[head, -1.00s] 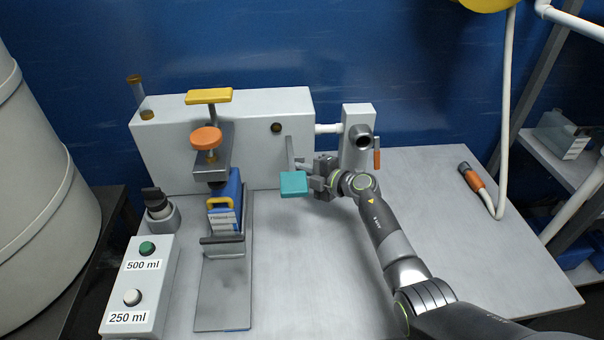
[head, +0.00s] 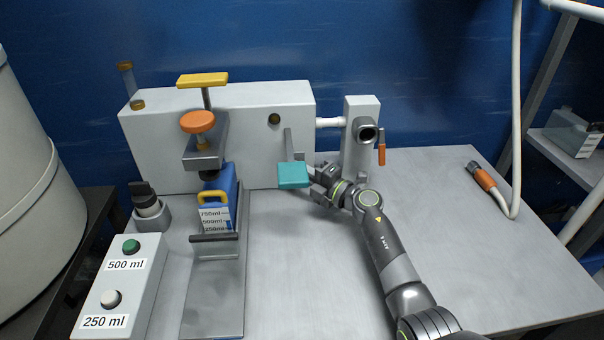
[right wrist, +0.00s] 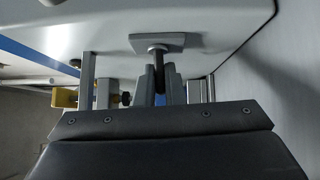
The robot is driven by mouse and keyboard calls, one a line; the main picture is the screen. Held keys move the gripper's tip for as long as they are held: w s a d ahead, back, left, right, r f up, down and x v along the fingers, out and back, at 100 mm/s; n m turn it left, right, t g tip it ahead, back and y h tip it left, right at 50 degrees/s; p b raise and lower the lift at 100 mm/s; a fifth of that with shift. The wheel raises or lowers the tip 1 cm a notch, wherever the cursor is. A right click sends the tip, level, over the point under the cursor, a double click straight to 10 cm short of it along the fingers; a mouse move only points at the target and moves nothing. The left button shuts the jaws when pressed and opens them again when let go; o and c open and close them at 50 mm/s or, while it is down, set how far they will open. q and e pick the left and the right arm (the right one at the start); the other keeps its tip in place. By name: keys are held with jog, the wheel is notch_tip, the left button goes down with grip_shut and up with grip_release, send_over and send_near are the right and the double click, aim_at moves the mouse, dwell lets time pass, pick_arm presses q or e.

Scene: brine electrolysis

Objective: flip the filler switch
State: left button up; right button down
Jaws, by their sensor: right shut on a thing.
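The filler is a long pale grey box (head: 230,130) at the back of the bench. The switch, a small dark lever on a square grey plate (right wrist: 158,42), shows in the right wrist view, set on a pale surface. My right gripper (right wrist: 159,85) has its two fingers on either side of the lever and is shut on it. In the head view my right gripper (head: 313,180) is low at the filler's right end, beside the teal paddle (head: 293,175), and the switch is hidden there. My left gripper is not in view.
A blue bottle (head: 222,190) with a yellow handle stands under the orange knob (head: 198,122). A button box (head: 140,285) and a black rotary knob (head: 147,195) are at left. A grey post (head: 360,110) with an orange lever stands right of the filler. The bench's right side is mostly clear.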

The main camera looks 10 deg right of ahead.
jog(key=c, duration=1.8)
grip_release()
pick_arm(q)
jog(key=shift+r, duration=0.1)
pick_arm(e)
jog(key=shift+s+d, duration=0.1)
